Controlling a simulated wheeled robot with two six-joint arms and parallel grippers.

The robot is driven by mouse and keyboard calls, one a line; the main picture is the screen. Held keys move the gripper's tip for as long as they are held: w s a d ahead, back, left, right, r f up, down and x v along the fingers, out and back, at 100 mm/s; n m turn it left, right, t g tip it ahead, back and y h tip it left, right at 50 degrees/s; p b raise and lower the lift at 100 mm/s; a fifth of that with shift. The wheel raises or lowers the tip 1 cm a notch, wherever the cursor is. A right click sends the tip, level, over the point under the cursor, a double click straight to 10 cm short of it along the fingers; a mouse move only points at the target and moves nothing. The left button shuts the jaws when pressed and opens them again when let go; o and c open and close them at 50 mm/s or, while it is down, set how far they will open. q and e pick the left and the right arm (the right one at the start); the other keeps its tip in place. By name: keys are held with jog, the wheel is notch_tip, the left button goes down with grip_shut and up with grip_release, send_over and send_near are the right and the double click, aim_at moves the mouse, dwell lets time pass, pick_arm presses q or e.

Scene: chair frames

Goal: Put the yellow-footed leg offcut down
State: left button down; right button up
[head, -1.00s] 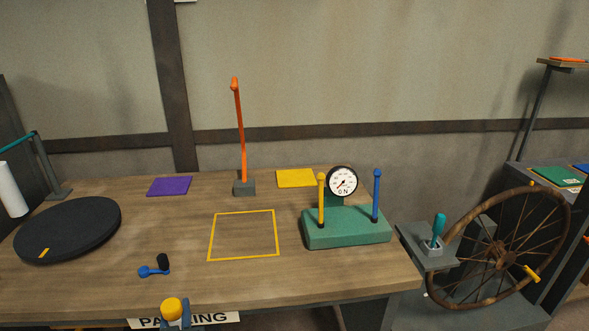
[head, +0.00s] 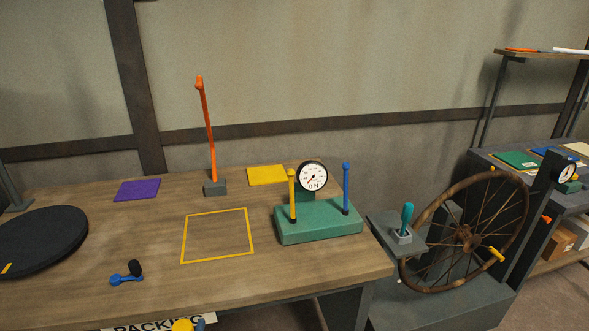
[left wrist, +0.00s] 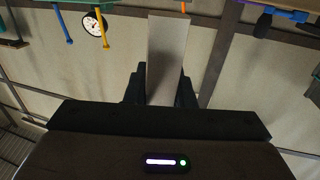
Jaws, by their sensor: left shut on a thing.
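My left gripper (left wrist: 163,74) is shut on a pale grey-beige bar, the leg offcut (left wrist: 167,45), in the left wrist view. Its dark fingers press on both sides of it. In the head view only a yellow rounded end, seemingly the offcut's foot (head: 183,325), shows at the bottom edge, beside a bit of blue-grey gripper (head: 200,324). It is in front of the table's front edge. The rest of the offcut is cut off there. My right gripper is not in view.
The wooden table (head: 110,225) bears an empty yellow square outline (head: 217,263), purple mat (head: 137,190), yellow mat (head: 267,175), orange post (head: 208,125), green gauge stand (head: 320,225), blue piece with black knob (head: 126,276) and black disc (head: 40,240). A spoked wheel (head: 465,235) stands right.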

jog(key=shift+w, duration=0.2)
pick_arm(q)
jog(key=shift+w+a+r+n+y, duration=0.1)
jog(key=shift+w+a+n+y, duration=0.1)
jog(key=shift+a+y, duration=0.2)
jog(key=shift+w+a+r+n+y, duration=0.1)
jog(key=shift+a+n+y, duration=0.1)
jog(key=shift+a+y, duration=0.2)
jog(key=a+r+n+g+y, duration=0.1)
jog(key=a+r+n+y, duration=0.2)
jog(key=a+n+y, duration=0.1)
jog(key=shift+s+a+g+y+b, duration=0.15)
jog(key=shift+a+g+y+b, duration=0.2)
jog(key=shift+a+y, duration=0.65)
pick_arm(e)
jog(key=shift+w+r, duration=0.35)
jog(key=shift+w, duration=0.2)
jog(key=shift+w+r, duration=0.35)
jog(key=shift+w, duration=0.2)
pick_arm(q)
jog(key=shift+a, duration=0.1)
